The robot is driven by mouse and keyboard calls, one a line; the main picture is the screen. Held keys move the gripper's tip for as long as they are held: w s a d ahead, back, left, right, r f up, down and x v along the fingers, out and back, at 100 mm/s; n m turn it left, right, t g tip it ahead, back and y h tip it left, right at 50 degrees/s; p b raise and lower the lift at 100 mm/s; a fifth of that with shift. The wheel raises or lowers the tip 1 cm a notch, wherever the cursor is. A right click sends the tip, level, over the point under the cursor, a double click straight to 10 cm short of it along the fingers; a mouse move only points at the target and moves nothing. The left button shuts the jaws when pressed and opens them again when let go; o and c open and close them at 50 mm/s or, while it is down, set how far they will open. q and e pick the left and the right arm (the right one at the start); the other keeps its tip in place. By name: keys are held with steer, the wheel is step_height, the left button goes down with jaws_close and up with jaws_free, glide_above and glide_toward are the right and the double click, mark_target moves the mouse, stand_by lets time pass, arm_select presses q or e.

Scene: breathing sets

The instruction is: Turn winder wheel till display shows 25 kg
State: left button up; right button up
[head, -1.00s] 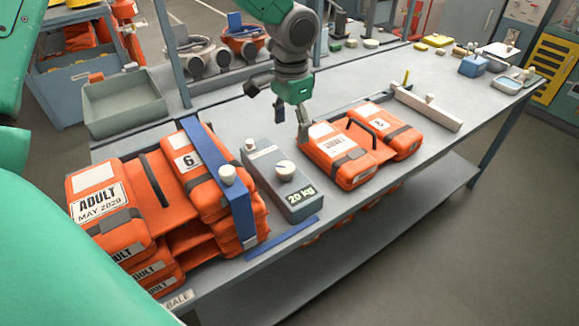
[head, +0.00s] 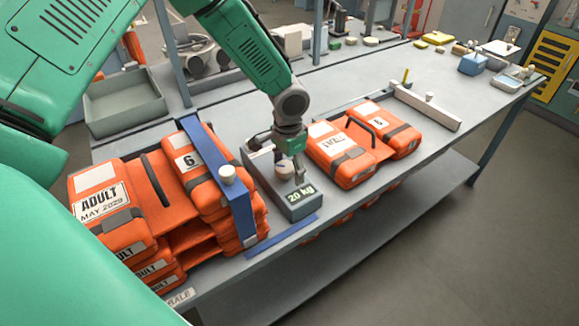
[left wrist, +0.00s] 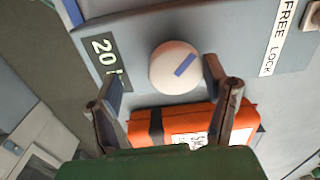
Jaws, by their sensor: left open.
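The grey winder box (head: 258,166) stands on the bench; its display (head: 301,194) reads 20 kg. In the left wrist view the display (left wrist: 104,62) shows a 20 with the rest partly hidden. The round cream winder wheel (left wrist: 174,67) bears a blue mark that lies diagonally. My left gripper (head: 288,171) is over the wheel, pointing down. In the left wrist view its two fingers (left wrist: 165,82) are spread, one on each side of the wheel's near part. I cannot tell whether they touch it. My right gripper is not in view.
A flat blue strip (head: 283,238) lies by the bench's front edge.

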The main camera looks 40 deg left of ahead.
mark_target(279, 165)
arm_select(q)
steer(key=shift+a+f, duration=0.15)
steer(key=shift+a, duration=0.2)
steer(key=shift+a+f, duration=0.25)
steer(key=shift+a, duration=0.65)
steer(key=c, duration=0.7)
steer(key=shift+a, duration=0.2)
steer(key=c, duration=0.4)
steer(key=shift+w+d+r, duration=0.1)
steer(key=shift+d+r, duration=0.2)
steer(key=shift+d, duration=0.6)
steer(key=shift+c, duration=0.2)
steer(key=shift+a+m+p, duration=0.45)
steer(key=shift+a+m, duration=0.05)
steer(key=shift+a, duration=0.05)
steer(key=shift+a+m, duration=0.1)
steer(key=shift+m, duration=0.3)
steer(key=shift+w+m+p, duration=0.1)
steer(key=shift+m+p, duration=0.3)
steer(key=shift+d+m, duration=0.4)
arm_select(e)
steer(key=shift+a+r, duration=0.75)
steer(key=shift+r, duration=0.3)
